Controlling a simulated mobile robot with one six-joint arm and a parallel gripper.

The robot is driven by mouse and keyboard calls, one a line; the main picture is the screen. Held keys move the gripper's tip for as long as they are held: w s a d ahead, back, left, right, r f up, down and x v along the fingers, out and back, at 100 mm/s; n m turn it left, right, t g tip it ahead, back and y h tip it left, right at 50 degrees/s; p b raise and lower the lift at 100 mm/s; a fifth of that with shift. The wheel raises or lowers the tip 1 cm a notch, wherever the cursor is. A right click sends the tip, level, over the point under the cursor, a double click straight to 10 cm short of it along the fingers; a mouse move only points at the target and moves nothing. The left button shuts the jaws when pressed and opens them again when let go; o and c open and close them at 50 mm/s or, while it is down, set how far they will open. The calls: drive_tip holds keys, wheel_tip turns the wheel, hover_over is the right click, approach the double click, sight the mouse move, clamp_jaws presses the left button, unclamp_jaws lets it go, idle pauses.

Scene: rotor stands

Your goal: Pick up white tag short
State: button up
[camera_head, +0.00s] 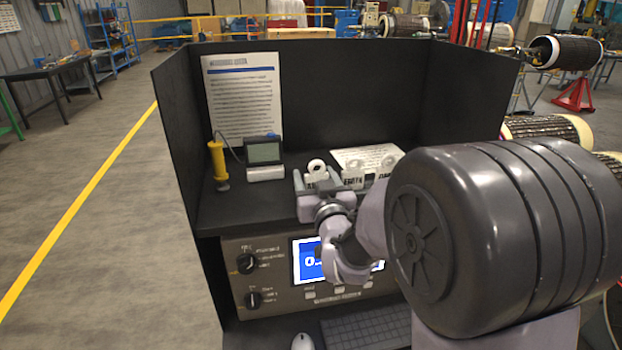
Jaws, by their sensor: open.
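Several small white tags with ring-shaped tops and dark lettering stand in a row on the black shelf. The left white tag (317,168) is at my gripper, the middle white tag (353,176) is just right of it, and the right white tag (388,163) is partly hidden by my arm. The lettering is too small to tell surely which tag is the short one. My gripper (316,181) is open, with its fingertips on either side of the left tag as seen from here. I cannot tell whether they touch it. The gripper hides the tag's lower part.
A black three-sided enclosure (350,90) surrounds the shelf. A yellow handheld probe (218,163) and a small grey meter (264,153) stand left of the tags. A paper sheet (362,157) lies behind them. A control panel (270,268) with knobs and a screen is below.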

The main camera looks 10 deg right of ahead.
sight(314, 161)
drive_tip(key=shift+w, duration=0.55)
drive_tip(key=shift+s+r, duration=0.1)
drive_tip(key=c, duration=0.8)
drive_tip(key=shift+o, duration=0.2)
drive_tip(key=shift+r, duration=0.3)
drive_tip(key=r, duration=0.2)
drive_tip(key=r+p, duration=0.1)
drive_tip(key=shift+s+r, duration=0.1)
drive_tip(key=shift+s, duration=0.15)
drive_tip(key=s+d+r+b, duration=0.1)
drive_tip(key=s+b, duration=0.4)
drive_tip(key=s, duration=1)
drive_tip(key=shift+s+d+b, duration=0.15)
drive_tip(key=shift+s+b, duration=0.1)
drive_tip(key=shift+b, duration=0.15)
